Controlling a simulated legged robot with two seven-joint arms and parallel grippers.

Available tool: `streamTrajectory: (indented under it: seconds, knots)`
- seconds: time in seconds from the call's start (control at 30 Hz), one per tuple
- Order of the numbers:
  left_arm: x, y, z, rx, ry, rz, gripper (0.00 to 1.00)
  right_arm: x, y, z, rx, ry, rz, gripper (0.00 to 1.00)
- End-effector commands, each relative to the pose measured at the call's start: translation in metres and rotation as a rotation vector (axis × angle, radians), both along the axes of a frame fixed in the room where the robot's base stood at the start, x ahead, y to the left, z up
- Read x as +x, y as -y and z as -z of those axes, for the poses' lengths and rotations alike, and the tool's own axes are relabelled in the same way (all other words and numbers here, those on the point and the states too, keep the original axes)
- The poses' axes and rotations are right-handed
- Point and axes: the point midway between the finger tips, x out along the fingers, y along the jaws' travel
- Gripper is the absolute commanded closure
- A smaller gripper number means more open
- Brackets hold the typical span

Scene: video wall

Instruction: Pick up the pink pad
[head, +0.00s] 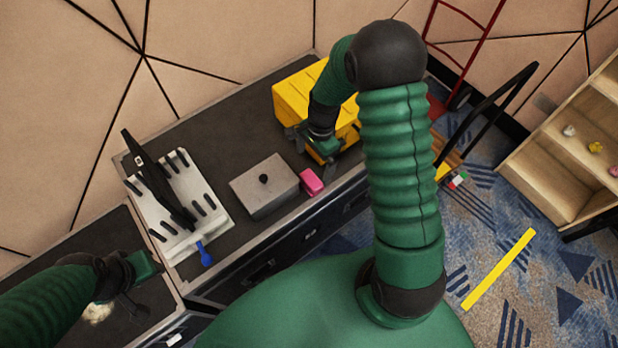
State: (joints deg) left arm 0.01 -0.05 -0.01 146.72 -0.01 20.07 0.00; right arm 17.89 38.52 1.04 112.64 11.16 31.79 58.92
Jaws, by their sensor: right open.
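The pink pad (312,183) lies on the dark counter top, against or very close to the right side of a grey box with a black knob (264,187). My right gripper (316,158) is open, just above and behind the pad in the picture, in front of the yellow box. It holds nothing that I can see, and the pad looks clear of its fingers. My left gripper (143,291) is at the lower left over the lower counter, far from the pad. Its fingers are small and dark, and I cannot tell whether they are apart.
A yellow box (297,92) stands behind my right gripper. A white slotted rack (178,211) with a black panel and a blue-handled tool (205,253) stands on the left. Wooden shelves (566,150) with small objects are at right. Bare counter (225,125) lies behind the grey box.

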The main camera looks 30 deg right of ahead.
Motion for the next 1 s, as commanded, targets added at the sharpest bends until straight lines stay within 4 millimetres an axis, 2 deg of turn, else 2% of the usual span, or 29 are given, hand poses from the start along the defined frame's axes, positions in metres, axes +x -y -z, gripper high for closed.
streamTrajectory:
  seconds: [0.03, 0.13, 0.37, 0.6, 0.87, 1.0]
  knots:
    - [0.0, 0.0, 0.001, 0.0, 0.0, 0.0, 0.64, 0.0, -0.002, 0.016, 0.003, -0.006, -0.001, 0.0]
    - [0.0, 0.0, 0.002, 0.0, 0.0, 0.0, 0.64, 0.001, -0.004, 0.039, 0.002, -0.006, 0.0, 0.0]
    - [0.0, 0.0, 0.001, 0.0, 0.0, 0.001, 0.64, 0.001, -0.008, 0.066, 0.002, -0.003, 0.0, 0.0]
    - [0.0, 0.0, -0.002, 0.0, 0.0, 0.0, 0.64, 0.001, -0.011, 0.106, 0.0, -0.002, -0.001, 0.0]
    - [0.0, 0.0, -0.002, 0.0, 0.0, 0.0, 0.64, 0.002, -0.011, 0.109, -0.001, -0.001, -0.002, 0.01]
    - [0.0, 0.0, -0.002, 0.0, 0.0, 0.0, 0.64, 0.002, -0.011, 0.109, -0.001, -0.001, -0.002, 0.2]
